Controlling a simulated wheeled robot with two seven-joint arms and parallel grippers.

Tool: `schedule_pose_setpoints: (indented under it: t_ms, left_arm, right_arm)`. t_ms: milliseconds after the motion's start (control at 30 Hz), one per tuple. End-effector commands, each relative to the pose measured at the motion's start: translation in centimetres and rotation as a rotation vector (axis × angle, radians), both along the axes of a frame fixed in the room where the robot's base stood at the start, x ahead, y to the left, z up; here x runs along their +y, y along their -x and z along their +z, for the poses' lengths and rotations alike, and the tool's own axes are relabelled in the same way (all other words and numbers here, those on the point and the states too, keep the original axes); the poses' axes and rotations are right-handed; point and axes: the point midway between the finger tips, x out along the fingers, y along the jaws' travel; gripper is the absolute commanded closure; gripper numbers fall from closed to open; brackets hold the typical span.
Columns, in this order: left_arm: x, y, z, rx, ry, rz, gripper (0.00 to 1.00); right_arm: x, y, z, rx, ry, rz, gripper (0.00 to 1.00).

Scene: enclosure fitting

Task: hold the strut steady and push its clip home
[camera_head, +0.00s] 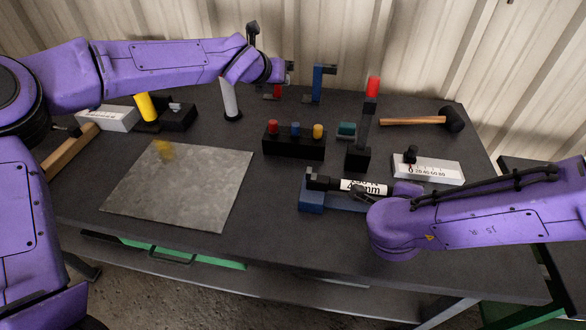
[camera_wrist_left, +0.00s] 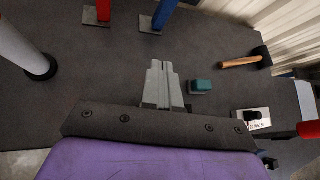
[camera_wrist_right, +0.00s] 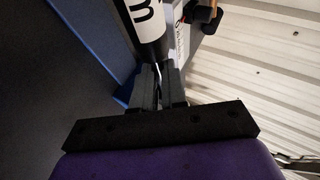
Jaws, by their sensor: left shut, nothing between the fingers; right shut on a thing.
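The strut (camera_head: 363,187) has a white body with black lettering and lies along a blue fixture (camera_head: 311,203) at the front right of the table. Its left end meets a black block (camera_head: 318,182); the clip cannot be made out separately. My right gripper (camera_head: 390,190) is shut on the strut near its right end. In the right wrist view the fingers (camera_wrist_right: 160,82) close around the thin part below the lettered body (camera_wrist_right: 147,27). My left gripper (camera_head: 289,69) is shut and empty above the back of the table, well away from the strut; its fingers show in the left wrist view (camera_wrist_left: 161,68).
Behind are a blue post (camera_head: 318,84), a grey cylinder (camera_head: 230,99) and a hammer (camera_head: 420,121). A bare metal plate (camera_head: 180,185) lies left.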

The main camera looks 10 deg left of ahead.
Motion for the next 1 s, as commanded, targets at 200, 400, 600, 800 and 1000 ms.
schedule_pose_setpoints:
  t_ms: [200,400,600,800,1000]
  left_arm:
    - [2.8,-0.7,-0.7,-0.321,0.059,-0.269,1.00]
    - [3.6,4.3,-3.3,-0.516,0.138,-0.614,1.00]
    - [4.7,13.2,-7.5,-0.603,0.247,-0.987,1.00]
    - [5.9,19.6,-10.2,-0.621,0.325,-1.219,1.00]
    - [6.2,21.0,-10.7,-0.623,0.342,-1.268,1.00]
  right_arm:
    - [0.0,0.0,0.0,0.000,0.000,0.000,1.00]
    - [0.0,0.0,0.0,0.000,0.000,0.000,1.00]
    - [0.0,0.0,0.0,0.000,0.000,0.000,1.00]
    - [0.0,0.0,0.0,0.000,0.000,0.000,1.00]
    - [0.0,0.0,0.0,0.000,0.000,0.000,1.00]
